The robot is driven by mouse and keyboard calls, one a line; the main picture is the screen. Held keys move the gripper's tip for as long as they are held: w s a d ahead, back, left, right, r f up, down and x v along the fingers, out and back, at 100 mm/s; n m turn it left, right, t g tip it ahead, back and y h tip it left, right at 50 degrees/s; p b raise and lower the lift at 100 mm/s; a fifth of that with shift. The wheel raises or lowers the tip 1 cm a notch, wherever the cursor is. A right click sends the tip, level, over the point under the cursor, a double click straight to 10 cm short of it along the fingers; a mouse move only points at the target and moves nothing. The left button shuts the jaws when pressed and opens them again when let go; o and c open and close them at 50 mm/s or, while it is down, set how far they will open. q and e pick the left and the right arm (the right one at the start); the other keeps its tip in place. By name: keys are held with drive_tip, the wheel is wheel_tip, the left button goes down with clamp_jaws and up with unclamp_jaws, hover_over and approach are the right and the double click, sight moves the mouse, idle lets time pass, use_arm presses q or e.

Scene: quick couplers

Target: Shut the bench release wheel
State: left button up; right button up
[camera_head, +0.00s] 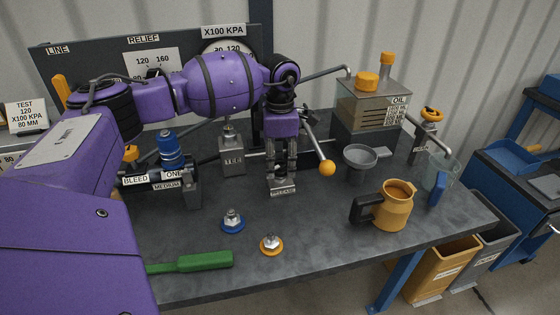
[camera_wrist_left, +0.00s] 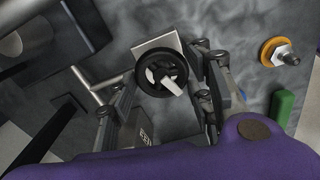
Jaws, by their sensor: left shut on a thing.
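The bench release wheel shows in the left wrist view as a small black ring with a pale bar across its middle (camera_wrist_left: 161,74), over a light square block. In the head view its block (camera_head: 283,190), labelled RELEASE, stands on the bench under my left gripper (camera_head: 282,175). The wheel itself is mostly hidden there by the fingers. My left gripper points down and is shut on the wheel, with one finger on each side in the wrist view (camera_wrist_left: 163,78). My right gripper is not in view.
A pump lever with an orange knob (camera_head: 327,168) slants close to the right of my gripper. A funnel (camera_head: 360,160), an orange jug (camera_head: 392,206) and an oil tank (camera_head: 372,108) stand right. Blue (camera_head: 233,223) and orange (camera_head: 271,245) couplers lie in front. A green-handled tool (camera_head: 205,261) lies front left.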

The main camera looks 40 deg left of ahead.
use_arm(q)
drive_tip(key=m, duration=0.5)
drive_tip(key=shift+w+m+b, duration=0.1)
drive_tip(key=shift+m+b, duration=0.2)
drive_tip(key=shift+b, duration=0.05)
drive_tip(key=m+b, duration=0.1)
drive_tip(key=m, duration=0.5)
drive_tip(key=shift+d, duration=0.1)
drive_tip(key=m, duration=0.4)
drive_tip(key=m+b, duration=0.1)
drive_tip(key=m, duration=0.3)
drive_tip(key=shift+d, duration=0.15)
drive_tip(key=shift+m+b, duration=0.3)
drive_tip(key=shift+m, duration=1.3)
drive_tip(key=o, duration=1.1)
drive_tip(key=shift+d, duration=0.1)
